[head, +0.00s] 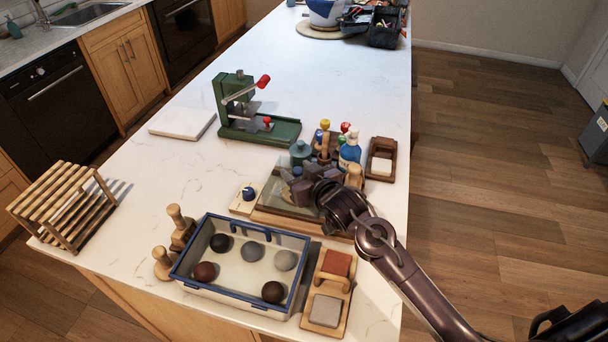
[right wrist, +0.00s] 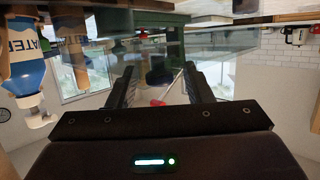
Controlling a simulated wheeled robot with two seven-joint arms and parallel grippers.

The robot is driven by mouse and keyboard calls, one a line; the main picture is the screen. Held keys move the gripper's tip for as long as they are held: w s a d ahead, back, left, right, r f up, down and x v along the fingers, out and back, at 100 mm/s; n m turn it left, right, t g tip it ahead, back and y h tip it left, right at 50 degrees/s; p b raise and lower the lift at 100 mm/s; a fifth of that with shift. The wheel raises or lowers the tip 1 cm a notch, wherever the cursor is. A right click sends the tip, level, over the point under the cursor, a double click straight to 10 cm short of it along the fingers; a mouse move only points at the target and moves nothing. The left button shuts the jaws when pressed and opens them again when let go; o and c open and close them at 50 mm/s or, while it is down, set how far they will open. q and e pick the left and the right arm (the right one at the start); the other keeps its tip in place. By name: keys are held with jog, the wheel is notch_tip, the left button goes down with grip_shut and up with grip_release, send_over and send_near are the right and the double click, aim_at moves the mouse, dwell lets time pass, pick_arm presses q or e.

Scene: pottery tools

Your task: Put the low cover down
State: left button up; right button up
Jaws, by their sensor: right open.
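A low, see-through cover (head: 273,190) shows on a wooden base (head: 290,217) in the middle of the counter in the head view. My right gripper (head: 300,190) is at the right part of the cover, and its arm hides part of the base. The right wrist view shows its two dark fingers (right wrist: 160,88) apart, with clear panes around and beyond them. I cannot tell whether a finger touches the cover. My left gripper is not in view.
Bottles and wooden tools (head: 325,145) crowd behind the gripper; a blue-white bottle (right wrist: 25,65) is close in the wrist view. A blue-rimmed tray (head: 240,292) with several balls and a wooden block holder (head: 328,290) stand in front.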

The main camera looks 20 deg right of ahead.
jog(key=shift+s+d+r, duration=0.1)
jog(key=shift+s, duration=0.2)
jog(key=b+v, duration=0.2)
jog(key=v, duration=0.9)
jog(key=shift+r, duration=0.15)
jog(key=shift+s, duration=0.2)
